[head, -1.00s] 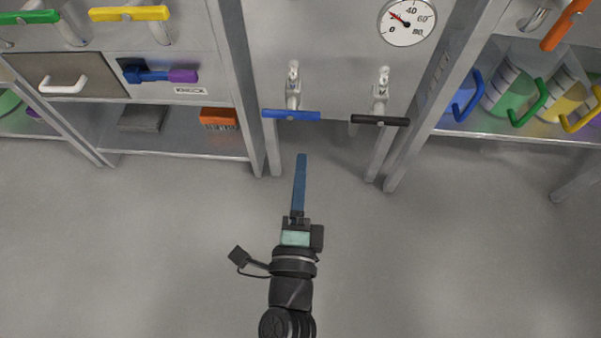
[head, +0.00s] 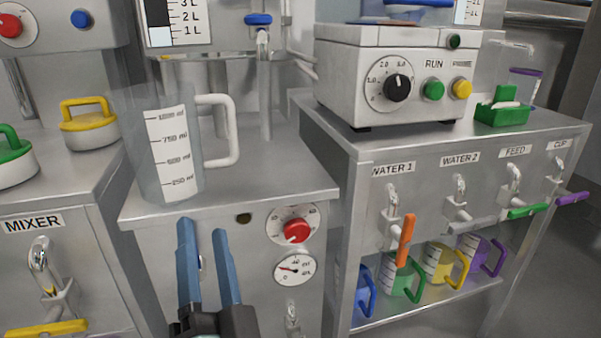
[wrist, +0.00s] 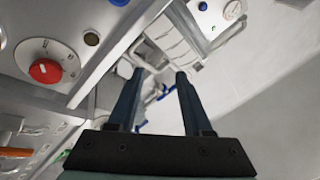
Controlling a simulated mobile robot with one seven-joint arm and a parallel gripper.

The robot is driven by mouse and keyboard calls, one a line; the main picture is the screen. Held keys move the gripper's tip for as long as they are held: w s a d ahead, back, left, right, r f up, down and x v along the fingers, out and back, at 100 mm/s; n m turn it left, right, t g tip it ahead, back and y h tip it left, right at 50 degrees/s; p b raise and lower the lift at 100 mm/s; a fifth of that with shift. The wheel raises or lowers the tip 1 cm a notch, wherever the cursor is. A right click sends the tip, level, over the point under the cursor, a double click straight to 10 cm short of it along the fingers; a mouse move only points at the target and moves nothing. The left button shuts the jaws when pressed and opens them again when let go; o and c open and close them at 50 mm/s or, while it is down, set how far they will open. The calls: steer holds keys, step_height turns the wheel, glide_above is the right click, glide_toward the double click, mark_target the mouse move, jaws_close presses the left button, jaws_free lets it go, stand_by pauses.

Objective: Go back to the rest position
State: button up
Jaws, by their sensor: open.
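My gripper (head: 203,228) is open, with two long blue fingers standing apart and nothing between them. In the head view its fingers point up, in front of the steel cabinet (head: 262,190) and left of the red dial (head: 296,231). It also shows in the wrist view (wrist: 160,73), where the gap between the fingers is empty. I cannot tell whether a fingertip touches the cabinet front.
A clear measuring jug (head: 165,150) with a white handle stands on the cabinet top. A pressure gauge (head: 295,268) sits below the red dial. At right, labelled taps, including an orange-handled tap (head: 406,240), stick out above a shelf of coloured jugs.

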steer(key=s+d+r+n+t+h+p, duration=0.2)
steer(key=d+r+p, duration=0.2)
steer(key=r, duration=1)
steer(key=s+d+r+n+t+h+p, duration=0.2)
steer(key=s+d+r+h+p, duration=0.15)
steer(key=r, duration=0.95)
steer(key=s+d+r+n+t+h+p, duration=0.25)
steer(key=r+p, duration=0.25)
steer(key=r, duration=0.9)
step_height(320, 180, up, 37)
steer(key=p, duration=3.6)
steer(key=shift+w+d+m+y+p, duration=0.3)
steer(key=shift+w+d+m+p, duration=0.05)
steer(key=shift+d+p, duration=0.05)
steer(key=shift+f+g, duration=0.1)
steer(key=shift+g, duration=0.15)
